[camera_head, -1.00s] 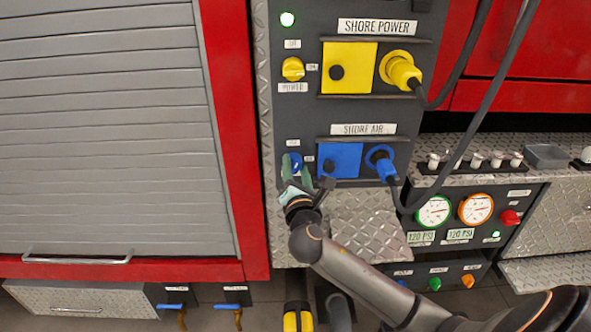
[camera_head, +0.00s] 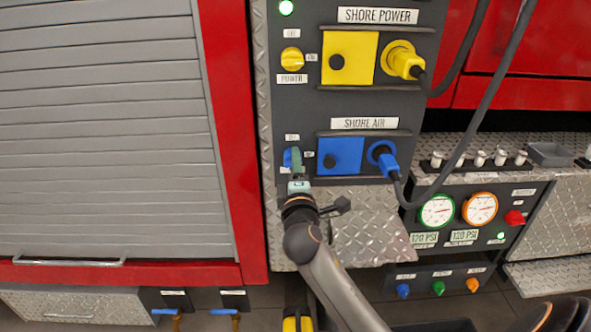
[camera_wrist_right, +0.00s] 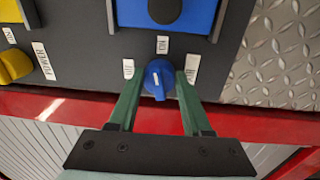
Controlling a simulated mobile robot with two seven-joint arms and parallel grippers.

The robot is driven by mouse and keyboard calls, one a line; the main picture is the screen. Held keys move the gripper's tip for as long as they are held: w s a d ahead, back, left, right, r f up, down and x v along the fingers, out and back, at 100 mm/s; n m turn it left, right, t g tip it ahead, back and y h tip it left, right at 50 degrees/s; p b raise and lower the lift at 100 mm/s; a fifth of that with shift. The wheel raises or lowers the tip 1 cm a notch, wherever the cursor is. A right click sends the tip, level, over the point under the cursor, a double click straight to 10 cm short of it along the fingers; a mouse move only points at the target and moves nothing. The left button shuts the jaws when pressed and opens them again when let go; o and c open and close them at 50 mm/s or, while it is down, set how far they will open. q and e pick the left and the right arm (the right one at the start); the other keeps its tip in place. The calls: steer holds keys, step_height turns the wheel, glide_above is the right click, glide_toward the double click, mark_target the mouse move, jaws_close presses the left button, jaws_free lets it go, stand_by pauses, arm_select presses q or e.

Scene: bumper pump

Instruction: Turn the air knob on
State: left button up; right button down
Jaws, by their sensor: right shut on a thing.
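The blue air knob (camera_head: 288,157) sits on the dark panel, left of the blue Shore Air socket plate (camera_head: 340,155). It also shows in the right wrist view (camera_wrist_right: 158,78), with a small white mark on its face and an ON label (camera_wrist_right: 163,45) above it. My right gripper (camera_head: 297,161) reaches it from below. Its green fingers stand on either side of the knob in the wrist view (camera_wrist_right: 158,76) and are shut on it. In the head view the fingers partly cover the knob. My left gripper is not in view.
A yellow power knob (camera_head: 292,57) and a plugged yellow connector (camera_head: 403,60) are above. A blue connector (camera_head: 384,158) with a hanging dark cable (camera_head: 470,130) is to the right. Pressure gauges (camera_head: 437,211) are lower right. A grey roller shutter (camera_head: 100,130) stands left.

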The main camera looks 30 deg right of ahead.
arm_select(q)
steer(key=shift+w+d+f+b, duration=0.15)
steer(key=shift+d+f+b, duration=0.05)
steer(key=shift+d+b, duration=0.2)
arm_select(e)
steer(key=m, duration=0.2)
steer(key=shift+f+m, duration=0.1)
steer(key=shift+m, duration=0.2)
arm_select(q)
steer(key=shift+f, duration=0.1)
arm_select(e)
steer(key=shift+m, duration=0.3)
steer(key=shift+c, duration=1.7)
jaws_free()
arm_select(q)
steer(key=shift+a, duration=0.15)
